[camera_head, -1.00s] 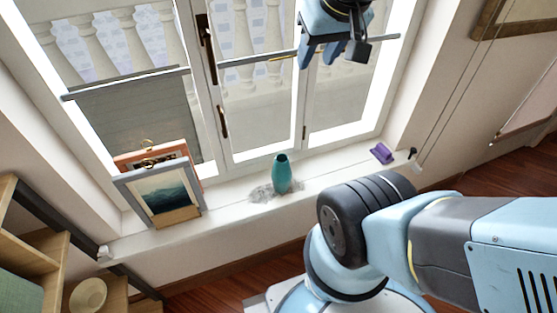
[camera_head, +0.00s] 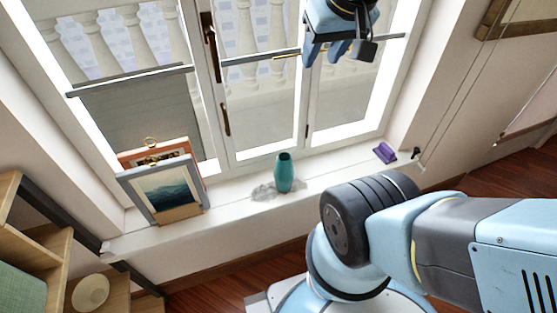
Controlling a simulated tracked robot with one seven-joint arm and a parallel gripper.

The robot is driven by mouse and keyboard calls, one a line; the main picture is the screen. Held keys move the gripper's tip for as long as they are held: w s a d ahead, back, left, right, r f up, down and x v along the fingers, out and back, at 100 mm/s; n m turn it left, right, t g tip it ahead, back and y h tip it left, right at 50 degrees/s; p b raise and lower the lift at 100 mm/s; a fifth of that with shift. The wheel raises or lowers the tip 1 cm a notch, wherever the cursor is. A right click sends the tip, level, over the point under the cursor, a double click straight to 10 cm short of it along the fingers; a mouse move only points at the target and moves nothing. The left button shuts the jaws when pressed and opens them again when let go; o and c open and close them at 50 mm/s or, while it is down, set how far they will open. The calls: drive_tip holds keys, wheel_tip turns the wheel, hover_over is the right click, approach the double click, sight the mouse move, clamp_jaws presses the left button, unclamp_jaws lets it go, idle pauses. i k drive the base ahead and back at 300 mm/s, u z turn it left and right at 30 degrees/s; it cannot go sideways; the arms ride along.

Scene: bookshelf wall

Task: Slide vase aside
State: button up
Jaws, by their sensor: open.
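The teal vase (camera_head: 284,172) stands upright on the white window sill (camera_head: 330,180), near its middle. A grey dusty patch (camera_head: 264,192) lies on the sill around its base, mostly to its left. My gripper (camera_head: 325,61) is at the top of the view, in front of the window and well above the vase, a little to its right. Its fingers point down and are apart, with nothing seen between them. It does not touch the vase.
Framed pictures (camera_head: 165,188) lean at the left end of the sill. A purple object (camera_head: 384,152) lies toward the right end. The sill between the vase and the purple object is clear. A wooden shelf (camera_head: 35,250) stands at lower left.

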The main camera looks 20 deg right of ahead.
sight(284, 172)
drive_tip(key=z, duration=0.5)
drive_tip(key=k, duration=1.7)
drive_tip(key=u, duration=1.05)
drive_tip(key=i, duration=1)
drive_tip(key=z, duration=0.05)
